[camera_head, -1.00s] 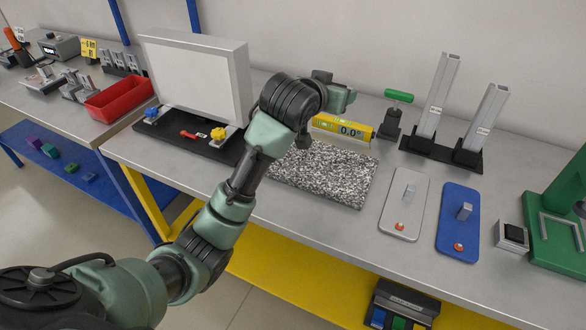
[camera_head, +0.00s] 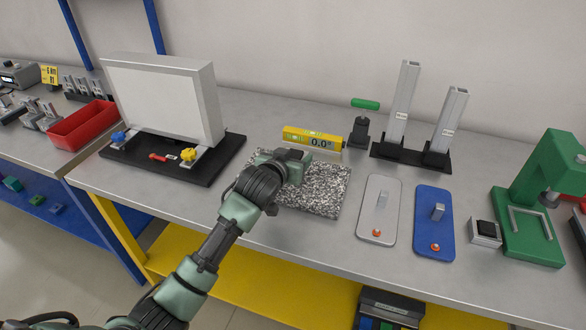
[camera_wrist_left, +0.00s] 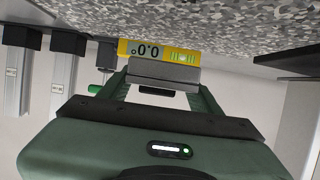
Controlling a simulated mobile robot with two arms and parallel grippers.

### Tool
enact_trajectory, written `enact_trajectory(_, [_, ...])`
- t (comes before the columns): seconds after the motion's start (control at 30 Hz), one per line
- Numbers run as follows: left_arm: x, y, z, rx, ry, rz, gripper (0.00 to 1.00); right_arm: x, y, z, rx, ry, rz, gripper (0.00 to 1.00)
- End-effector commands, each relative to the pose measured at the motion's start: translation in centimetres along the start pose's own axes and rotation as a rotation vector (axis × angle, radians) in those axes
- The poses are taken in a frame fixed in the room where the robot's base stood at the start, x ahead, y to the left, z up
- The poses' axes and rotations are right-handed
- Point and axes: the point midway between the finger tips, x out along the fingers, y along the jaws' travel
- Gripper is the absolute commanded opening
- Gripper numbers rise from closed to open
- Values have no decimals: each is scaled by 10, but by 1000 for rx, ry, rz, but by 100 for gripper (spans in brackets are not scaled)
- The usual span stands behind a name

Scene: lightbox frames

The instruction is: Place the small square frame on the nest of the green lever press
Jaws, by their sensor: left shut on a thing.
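The green lever press (camera_head: 545,185) stands at the right edge of the head view. Its base carries a silver bracket-like outline (camera_head: 530,222), and I cannot tell for sure whether this is the nest. My left gripper (camera_wrist_left: 163,78) is shut on a grey, flat-sided piece (camera_wrist_left: 165,70), seen edge-on in the left wrist view. I cannot tell whether this piece is the small square frame. In the head view my left gripper (camera_head: 290,160) is over the speckled granite plate (camera_head: 325,195), well left of the press, and its fingertips are mostly hidden. My right gripper is not in view.
A yellow level (camera_head: 312,138) reading 0.0° lies behind the plate. A silver square block with a black top (camera_head: 485,232) sits left of the press. Grey (camera_head: 379,215) and blue (camera_head: 433,222) plates lie between. Two upright posts (camera_head: 405,105) and a lightbox (camera_head: 165,100) stand behind.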

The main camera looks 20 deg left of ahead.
Motion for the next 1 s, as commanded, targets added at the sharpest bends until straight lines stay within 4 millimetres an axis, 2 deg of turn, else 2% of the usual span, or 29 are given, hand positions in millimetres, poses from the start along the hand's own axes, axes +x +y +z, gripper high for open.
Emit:
enact_trajectory(0.1, [6, 0, 17, 2, -5, -1, 9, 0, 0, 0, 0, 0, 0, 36])
enact_trajectory(0.27, [14, 0, 36, 1, -2, 0, 9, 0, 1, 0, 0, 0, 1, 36])
enact_trajectory(0.67, [16, 0, 41, 1, 0, 0, 9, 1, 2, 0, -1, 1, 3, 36])
enact_trajectory(0.7, [17, 0, 42, 1, -2, 0, 66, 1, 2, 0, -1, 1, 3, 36])
enact_trajectory(0.77, [16, 0, 41, 1, -2, 0, 83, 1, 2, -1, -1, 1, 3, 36])
enact_trajectory(0.8, [16, 0, 41, 1, -2, 0, 85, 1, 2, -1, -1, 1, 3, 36])
enact_trajectory(1.0, [16, 0, 41, 1, -2, 0, 85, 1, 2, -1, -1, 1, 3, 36])
